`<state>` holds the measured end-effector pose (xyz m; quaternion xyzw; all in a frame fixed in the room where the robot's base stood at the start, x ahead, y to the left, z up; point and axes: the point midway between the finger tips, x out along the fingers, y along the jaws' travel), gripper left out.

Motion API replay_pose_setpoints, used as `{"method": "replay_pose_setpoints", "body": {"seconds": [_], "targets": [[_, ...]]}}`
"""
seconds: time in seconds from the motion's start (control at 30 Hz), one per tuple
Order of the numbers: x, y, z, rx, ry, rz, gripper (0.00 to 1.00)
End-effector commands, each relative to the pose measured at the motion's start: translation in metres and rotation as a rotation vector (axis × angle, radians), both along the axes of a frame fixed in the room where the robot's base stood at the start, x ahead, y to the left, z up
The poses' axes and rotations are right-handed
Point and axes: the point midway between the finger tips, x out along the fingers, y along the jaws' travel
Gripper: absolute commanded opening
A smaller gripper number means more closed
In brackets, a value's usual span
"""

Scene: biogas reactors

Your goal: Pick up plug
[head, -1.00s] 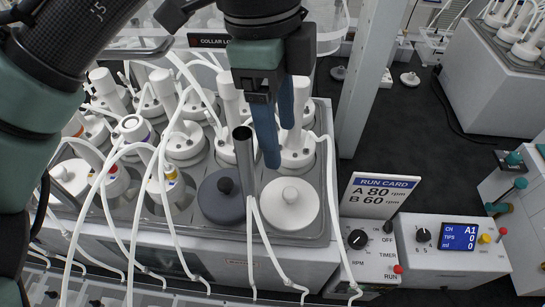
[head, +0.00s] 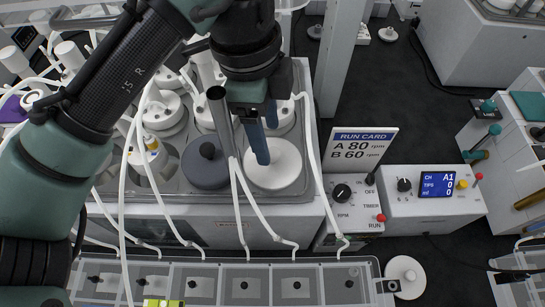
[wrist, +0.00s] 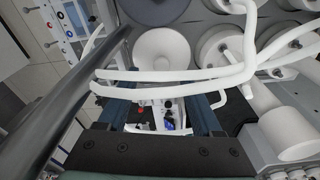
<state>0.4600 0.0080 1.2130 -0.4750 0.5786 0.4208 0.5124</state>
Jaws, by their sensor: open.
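It is unclear which part is the plug. A round white disc-shaped stopper (head: 283,170) and a dark grey one with a black knob (head: 205,168) lie side by side on the reactor bath's top. My gripper (head: 266,143) is open, with blue fingers pointing down over the white stopper and partly hiding it. I cannot tell whether a fingertip touches it. In the wrist view, the white stopper (wrist: 162,50) shows beyond the fingers and the grey one (wrist: 155,10) at the top. Nothing is visibly held between the fingers (wrist: 162,112).
White tubes (head: 248,205) and a grey metal pipe (head: 219,120) run close to my gripper; tubes also cross the wrist view. Capped reactors (head: 160,112) crowd the left. A control box (head: 350,210) and run card (head: 360,152) stand right. A clear-lidded tray (head: 215,283) lies in front.

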Motion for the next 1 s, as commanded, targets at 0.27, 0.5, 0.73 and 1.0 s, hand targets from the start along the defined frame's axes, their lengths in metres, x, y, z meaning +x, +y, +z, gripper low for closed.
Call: {"method": "replay_pose_setpoints", "body": {"seconds": [0.27,0.5,0.73,1.0], "targets": [[0.001,-0.006,-0.035,-0.001,0.001,0.000,0.67],[0.001,-0.007,-0.040,0.001,-0.001,-0.001,0.67],[0.001,-0.007,-0.039,0.000,0.000,-0.001,0.34],[0.001,-0.007,-0.039,0.000,0.000,-0.001,0.00]]}}
